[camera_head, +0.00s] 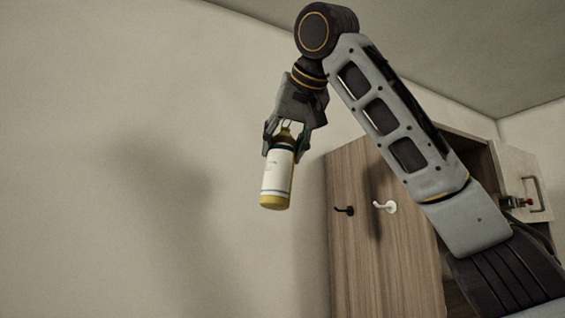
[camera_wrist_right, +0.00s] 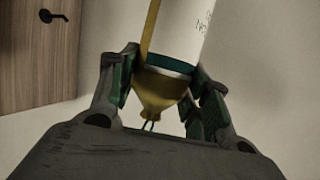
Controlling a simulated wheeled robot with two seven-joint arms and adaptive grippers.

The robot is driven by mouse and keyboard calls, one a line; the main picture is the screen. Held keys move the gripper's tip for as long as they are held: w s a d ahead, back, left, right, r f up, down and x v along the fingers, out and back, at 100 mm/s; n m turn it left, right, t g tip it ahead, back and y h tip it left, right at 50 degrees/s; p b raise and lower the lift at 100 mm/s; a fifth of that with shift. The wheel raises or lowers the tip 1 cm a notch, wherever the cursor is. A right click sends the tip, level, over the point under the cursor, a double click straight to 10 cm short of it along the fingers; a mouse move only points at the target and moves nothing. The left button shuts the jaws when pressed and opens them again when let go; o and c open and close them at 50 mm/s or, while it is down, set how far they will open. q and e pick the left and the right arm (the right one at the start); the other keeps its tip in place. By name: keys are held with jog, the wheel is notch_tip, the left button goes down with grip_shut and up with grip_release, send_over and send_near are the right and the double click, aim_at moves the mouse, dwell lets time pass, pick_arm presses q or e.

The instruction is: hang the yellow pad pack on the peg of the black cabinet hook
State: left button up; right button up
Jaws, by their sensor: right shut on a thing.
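The yellow pad pack (camera_head: 277,178), with a white label, hangs tilted from my right gripper (camera_head: 281,148) in the head view. The gripper is shut on the pack's narrow yellow top. A thin loop shows at that end, and the wrist view shows the pack (camera_wrist_right: 163,92) between the fingers with the loop near the palm. The black cabinet hook (camera_head: 344,210) is on the wooden cabinet side, to the right of and lower than the pack. It also shows at the upper left of the wrist view (camera_wrist_right: 52,16). The pack is apart from the hook. My left gripper is out of view.
A white hook (camera_head: 385,206) is on the same wooden panel (camera_head: 352,265), just right of the black one. An open cabinet door (camera_head: 520,178) with a handle is at the far right. The wall at left is bare.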

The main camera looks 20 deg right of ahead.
jog(key=r, duration=0.1)
jog(key=w+d+r, duration=0.1)
jog(key=shift+w+d+r+m, duration=0.2)
jog(key=shift+r+m, duration=0.1)
jog(key=w+d+f+m, duration=0.1)
jog(key=w+d+f, duration=0.8)
jog(key=w+f, duration=0.3)
notch_tip(320, 180, down, 6)
jog(key=w+d+m+g+h, duration=0.1)
jog(key=m+h, duration=0.1)
jog(key=m, duration=0.1)
jog(key=shift+m+p, duration=0.3)
jog(key=shift+p, duration=0.05)
jog(key=shift+w+d+g, duration=0.1)
jog(key=shift+g, duration=0.2)
jog(key=shift+d, duration=0.1)
